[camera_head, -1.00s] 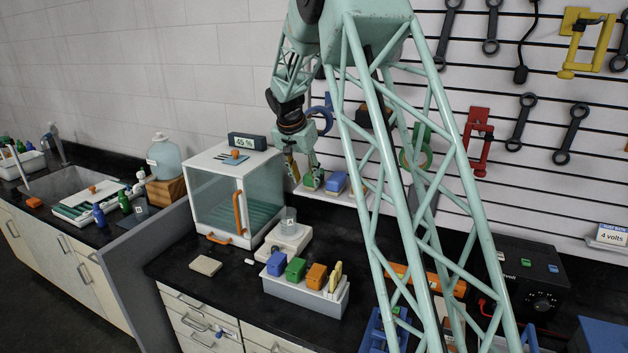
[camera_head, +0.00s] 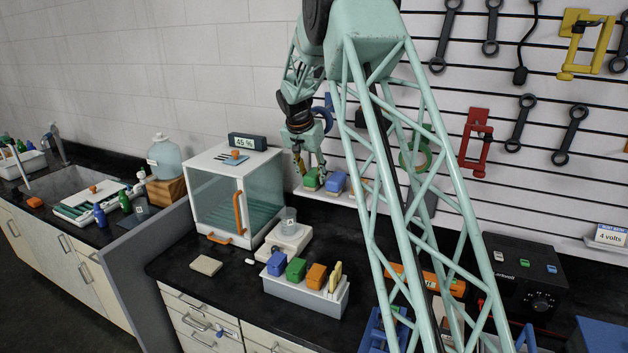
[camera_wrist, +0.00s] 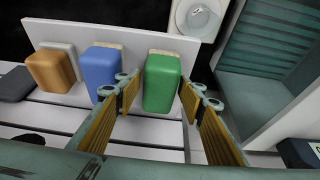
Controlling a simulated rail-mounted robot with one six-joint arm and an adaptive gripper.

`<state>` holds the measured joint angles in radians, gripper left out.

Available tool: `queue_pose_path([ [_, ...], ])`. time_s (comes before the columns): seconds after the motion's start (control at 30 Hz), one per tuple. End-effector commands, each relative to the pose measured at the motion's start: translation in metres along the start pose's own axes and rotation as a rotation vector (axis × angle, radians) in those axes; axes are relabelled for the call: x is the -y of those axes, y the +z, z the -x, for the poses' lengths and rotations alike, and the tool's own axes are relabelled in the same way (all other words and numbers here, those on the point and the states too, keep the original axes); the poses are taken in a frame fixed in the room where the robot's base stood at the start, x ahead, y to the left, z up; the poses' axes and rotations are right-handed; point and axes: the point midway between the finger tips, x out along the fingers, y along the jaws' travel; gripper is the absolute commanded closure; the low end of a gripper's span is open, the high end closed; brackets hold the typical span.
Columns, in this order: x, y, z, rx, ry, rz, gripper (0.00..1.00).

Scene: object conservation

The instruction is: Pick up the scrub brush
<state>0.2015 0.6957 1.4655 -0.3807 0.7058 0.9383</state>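A green block-shaped brush (camera_wrist: 162,82) with a tan bristle-like strip at its far edge sits on a white wall shelf (camera_wrist: 118,35). It also shows in the head view (camera_head: 311,180). A similar blue block (camera_wrist: 99,72) is beside it, and an orange block (camera_wrist: 50,70) stands farther left in the wrist view. Which of these the task calls the scrub brush, I cannot tell. My gripper (camera_wrist: 160,94) is open, its yellow-padded fingers to either side of the green block; contact is not clear. In the head view my gripper (camera_head: 309,165) is just above the green block.
A glass-fronted cabinet (camera_head: 222,195) stands close left of the shelf. Below are a balance with a beaker (camera_head: 288,222) and a grey rack (camera_head: 300,290) with blue, green and orange blocks. The slatted wall (camera_head: 460,60) behind holds tools. My arm hides part of the bench.

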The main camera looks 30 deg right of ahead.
Motion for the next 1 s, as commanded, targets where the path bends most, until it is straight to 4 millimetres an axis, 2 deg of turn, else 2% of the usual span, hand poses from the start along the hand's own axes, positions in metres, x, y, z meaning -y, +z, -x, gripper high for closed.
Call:
queue_pose_path([
  [0.4,0.0001,0.0001,0.0001,0.000,0.000,0.000,0.65],
  [0.6,0.0001,0.0001,0.0001,0.000,0.000,0.000,0.83],
  [1.0,0.0004,-0.0010,0.0022,-0.001,-0.001,0.000,0.83],
])
